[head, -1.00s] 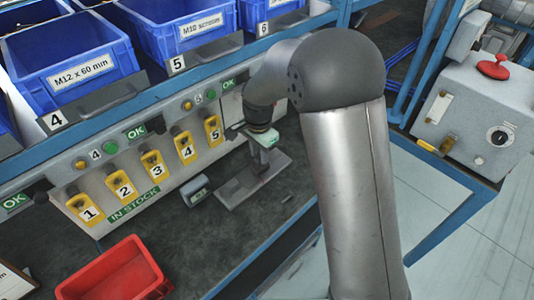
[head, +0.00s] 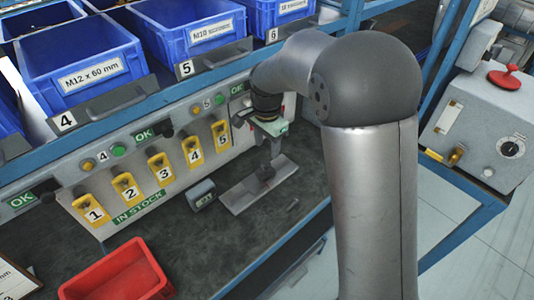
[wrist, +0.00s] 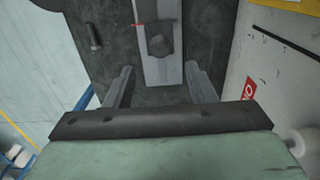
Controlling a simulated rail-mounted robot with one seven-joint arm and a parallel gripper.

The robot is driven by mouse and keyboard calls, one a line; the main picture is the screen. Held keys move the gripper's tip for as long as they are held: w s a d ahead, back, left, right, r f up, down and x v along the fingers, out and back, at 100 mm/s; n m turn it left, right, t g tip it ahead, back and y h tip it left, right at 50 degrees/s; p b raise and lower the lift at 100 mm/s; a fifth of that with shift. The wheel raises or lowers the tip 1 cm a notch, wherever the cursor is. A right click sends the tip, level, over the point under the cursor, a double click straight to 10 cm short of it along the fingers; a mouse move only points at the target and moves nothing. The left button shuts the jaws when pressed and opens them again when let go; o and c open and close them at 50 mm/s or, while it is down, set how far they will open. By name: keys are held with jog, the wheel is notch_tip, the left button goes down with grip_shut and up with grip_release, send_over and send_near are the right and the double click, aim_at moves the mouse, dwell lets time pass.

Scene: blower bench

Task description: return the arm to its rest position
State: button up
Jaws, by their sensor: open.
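My gripper shows in the head view (head: 271,128) at the end of my arm, partly hidden by the wrist. It hangs above a grey metal plate (head: 240,198) with a dark block (head: 265,172) on it. In the wrist view my gripper (wrist: 158,75) has its two fingers spread wide with nothing between them. The plate (wrist: 161,70) and block (wrist: 159,45) lie below and beyond the fingers, apart from them.
A panel with numbered yellow tags (head: 160,168) stands behind the bench, below blue bins (head: 85,60). A red tray (head: 118,272) sits front left. A small grey device (head: 203,194) lies beside the plate. A control box with a red button (head: 505,80) is at right.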

jog(key=shift+r, duration=0.95)
jog(key=shift+s+d+r, duration=0.15)
jog(key=shift+s+d, duration=0.05)
jog(key=shift+d, duration=0.1)
jog(key=s+d+n, duration=0.3)
jog(key=s+d, duration=0.2)
jog(key=s, duration=0.3)
jog(key=s+d+r+n, duration=0.1)
jog(key=s+d+n, duration=0.2)
jog(key=s+d, duration=0.3)
jog(key=s+d+r+n, duration=0.1)
jog(key=s+d+n, duration=0.2)
jog(key=s, duration=0.8)
jog(key=shift+s+d+r, duration=0.15)
jog(key=shift+s+d, duration=0.25)
jog(key=shift+d, duration=0.75)
